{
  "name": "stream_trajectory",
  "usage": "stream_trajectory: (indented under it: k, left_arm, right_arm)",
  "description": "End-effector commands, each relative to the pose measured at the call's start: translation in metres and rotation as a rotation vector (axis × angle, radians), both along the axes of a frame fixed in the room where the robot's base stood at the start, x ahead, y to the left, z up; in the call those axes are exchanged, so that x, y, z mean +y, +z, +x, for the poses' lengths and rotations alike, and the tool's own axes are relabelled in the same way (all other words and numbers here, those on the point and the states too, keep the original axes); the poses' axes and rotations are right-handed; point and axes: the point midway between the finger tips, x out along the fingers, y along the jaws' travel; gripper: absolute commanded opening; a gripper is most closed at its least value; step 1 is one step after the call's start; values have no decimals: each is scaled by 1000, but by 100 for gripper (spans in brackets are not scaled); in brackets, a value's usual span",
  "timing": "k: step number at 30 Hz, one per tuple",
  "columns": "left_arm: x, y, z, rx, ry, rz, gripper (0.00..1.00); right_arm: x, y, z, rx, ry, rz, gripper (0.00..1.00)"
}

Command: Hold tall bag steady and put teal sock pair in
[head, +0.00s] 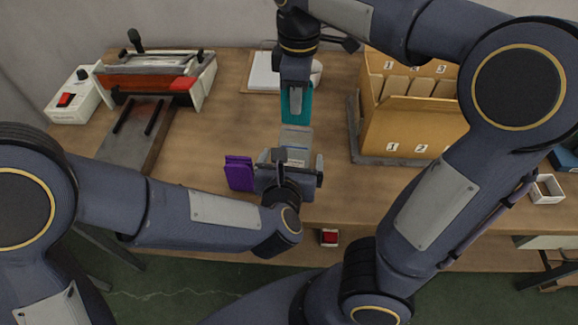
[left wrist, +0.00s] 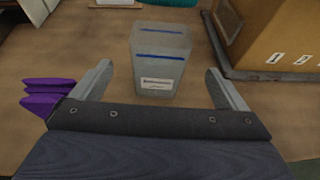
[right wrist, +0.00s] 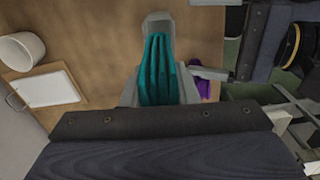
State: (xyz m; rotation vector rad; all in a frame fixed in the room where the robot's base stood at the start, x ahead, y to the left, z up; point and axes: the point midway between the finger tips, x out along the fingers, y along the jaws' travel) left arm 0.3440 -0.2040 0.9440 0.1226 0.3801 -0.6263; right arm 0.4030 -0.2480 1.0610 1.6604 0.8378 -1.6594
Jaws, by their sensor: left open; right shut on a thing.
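The teal sock pair (head: 297,104) hangs from my right gripper (head: 295,98), which is shut on it; the teal folds (right wrist: 158,75) fill the space between the fingers in the right wrist view. The tall bag (left wrist: 160,60) is a translucent grey bag with a blue line and a white label, upright on the table. It also shows in the head view (head: 296,140), just in front of the hanging sock. My left gripper (left wrist: 160,85) is open, with one finger on each side of the bag and gaps to both. In the head view my left gripper (head: 290,170) partly hides the bag's lower part.
A purple sock pair (head: 239,173) stands left of my left gripper. A cardboard box with numbered slots (head: 420,125) stands on a grey tray at the right. A press-like machine (head: 150,75) is at the back left. A white pad (right wrist: 45,88) and a cup (right wrist: 21,50) lie behind.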

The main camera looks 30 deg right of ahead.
Motion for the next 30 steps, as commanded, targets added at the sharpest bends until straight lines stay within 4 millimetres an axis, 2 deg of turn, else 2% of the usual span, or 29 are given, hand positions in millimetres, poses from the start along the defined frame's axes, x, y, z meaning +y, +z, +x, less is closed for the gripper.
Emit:
stream_trajectory:
  k: [6,12,25,26,30]
  left_arm:
    - [-23,-17,32,1,1,1,95]
    - [-38,-27,52,0,0,1,95]
    - [-44,-31,60,-1,-2,1,95]
    - [-44,-31,60,-1,-2,1,93]
    - [-44,-30,60,-1,-2,1,75]
  right_arm:
    - [0,0,0,0,0,0,4]
    - [0,0,0,0,0,0,4]
    - [0,0,0,0,0,0,4]
    - [0,0,0,0,0,0,4]
    - [0,0,0,0,0,0,4]
